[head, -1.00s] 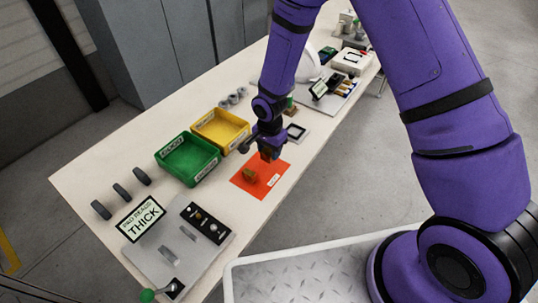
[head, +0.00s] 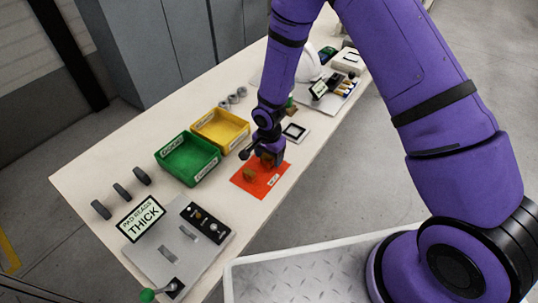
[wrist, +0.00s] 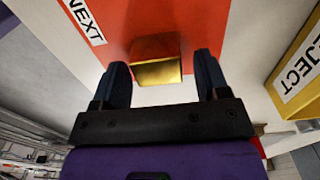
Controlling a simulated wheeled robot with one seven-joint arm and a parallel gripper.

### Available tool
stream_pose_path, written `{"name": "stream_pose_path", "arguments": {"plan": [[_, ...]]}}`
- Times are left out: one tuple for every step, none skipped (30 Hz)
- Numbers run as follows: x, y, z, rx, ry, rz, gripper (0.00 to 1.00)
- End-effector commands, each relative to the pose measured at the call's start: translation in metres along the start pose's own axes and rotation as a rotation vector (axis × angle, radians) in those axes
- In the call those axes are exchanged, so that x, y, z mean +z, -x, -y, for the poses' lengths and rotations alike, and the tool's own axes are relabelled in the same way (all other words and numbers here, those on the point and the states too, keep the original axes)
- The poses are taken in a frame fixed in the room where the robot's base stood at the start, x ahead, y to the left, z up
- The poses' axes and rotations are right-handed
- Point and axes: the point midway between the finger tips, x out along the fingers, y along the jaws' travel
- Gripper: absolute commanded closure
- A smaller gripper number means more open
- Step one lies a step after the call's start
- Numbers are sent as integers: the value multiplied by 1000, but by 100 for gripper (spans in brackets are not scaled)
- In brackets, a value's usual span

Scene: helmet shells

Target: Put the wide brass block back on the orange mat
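In the wrist view the block (wrist: 158,72) shows a bright gold face between my gripper's fingers in the picture, with gaps on both sides and no contact visible. The mat (wrist: 210,30) lies behind it. In the wrist view my gripper (wrist: 162,80) is open. A brownish patch shows at the gripper in the head view; I cannot tell what it is.
A yellow tray (head: 238,141) and a green tray (head: 213,170) stand left of the mat. A small dark-framed square (head: 296,131) lies beyond it. A THICK sign (head: 142,217) and a grey plate with controls (head: 150,258) are at the near end. Table between mat and plate is clear.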

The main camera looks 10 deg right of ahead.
Motion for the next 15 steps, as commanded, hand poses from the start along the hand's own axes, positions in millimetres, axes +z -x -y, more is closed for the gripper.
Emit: {"name": "stream_pose_path", "arguments": {"plan": [[0,0,0,0,0,0,32],[0,0,0,0,0,0,32],[0,0,0,0,0,0,32],[0,0,0,0,0,0,32],[0,0,0,0,0,0,32],[0,0,0,0,0,0,32],[0,0,0,0,0,0,32],[0,1,0,0,0,0,32],[0,3,0,-1,0,0,32],[0,5,0,-1,0,0,32],[0,7,0,-2,0,-1,32],[0,11,1,-3,-1,-1,32],[0,15,1,-3,-1,-1,32],[-1,19,1,-4,-1,-1,32],[-1,26,1,-3,-1,-1,32]]}}
